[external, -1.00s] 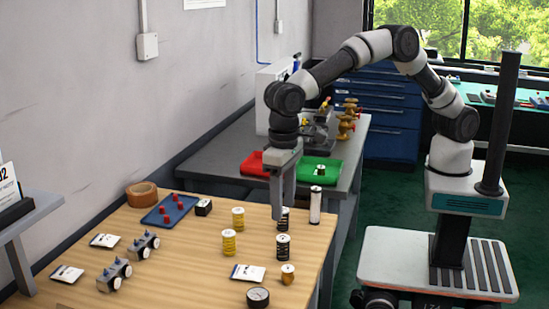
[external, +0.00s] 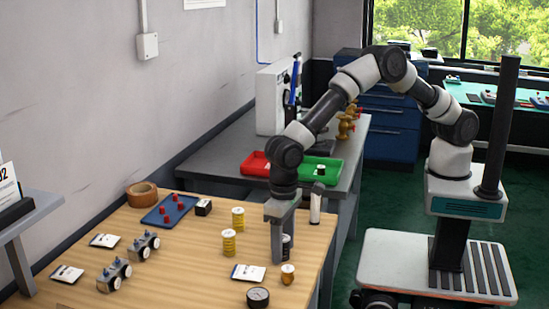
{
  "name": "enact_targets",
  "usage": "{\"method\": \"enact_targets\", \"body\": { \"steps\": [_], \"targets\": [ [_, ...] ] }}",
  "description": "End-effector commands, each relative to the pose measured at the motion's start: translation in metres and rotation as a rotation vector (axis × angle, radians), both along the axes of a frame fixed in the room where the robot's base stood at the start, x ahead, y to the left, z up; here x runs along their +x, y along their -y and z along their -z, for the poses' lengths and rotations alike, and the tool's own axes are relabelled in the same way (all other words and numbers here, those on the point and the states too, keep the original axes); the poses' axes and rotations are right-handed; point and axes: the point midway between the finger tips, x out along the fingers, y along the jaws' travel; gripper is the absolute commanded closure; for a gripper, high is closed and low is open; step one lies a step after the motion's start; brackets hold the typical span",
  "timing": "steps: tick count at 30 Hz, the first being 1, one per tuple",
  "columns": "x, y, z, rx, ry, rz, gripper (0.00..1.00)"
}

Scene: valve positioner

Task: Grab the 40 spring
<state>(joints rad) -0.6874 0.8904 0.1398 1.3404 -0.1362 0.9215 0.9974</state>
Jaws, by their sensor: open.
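My gripper (external: 281,252) points down at the right part of the wooden table, with its jaws open. One finger stands in front of a black coil spring with a pale top (external: 287,246), covering its left part; I cannot tell whether they touch. A second black spring behind is hidden by my gripper. Two yellow springs stand upright to the left, one farther back (external: 238,218) and one nearer (external: 229,244). Any number on the springs is too small to read, so I cannot tell which is the 40 spring.
A white cylinder (external: 315,206) stands close right of my gripper. A small brass part (external: 288,275), a white card (external: 248,273) and a round gauge (external: 258,298) lie in front. Red (external: 252,166) and green (external: 325,168) trays sit on the grey bench behind.

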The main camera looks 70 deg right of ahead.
Motion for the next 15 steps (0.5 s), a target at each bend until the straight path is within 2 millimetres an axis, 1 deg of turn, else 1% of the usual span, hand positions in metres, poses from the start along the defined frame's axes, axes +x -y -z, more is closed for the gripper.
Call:
{"method": "enact_targets", "body": {
  "steps": [5,8,9,13,14,15],
  "targets": [
    [0.0003,-0.0003,-0.0004,0.001,0.001,0.0,0.51],
    [0.0003,-0.0003,-0.0004,0.001,0.001,0.0,0.66],
    [0.0003,-0.0003,-0.0005,0.001,0.001,0.0,0.73],
    [0.0004,-0.0004,-0.0005,0.001,0.001,0.0,0.95],
    [0.0005,-0.0004,-0.0008,0.001,0.001,0.0,0.97],
    [0.0005,-0.0004,-0.0008,0.001,0.001,0.0,0.97]
  ]
}}
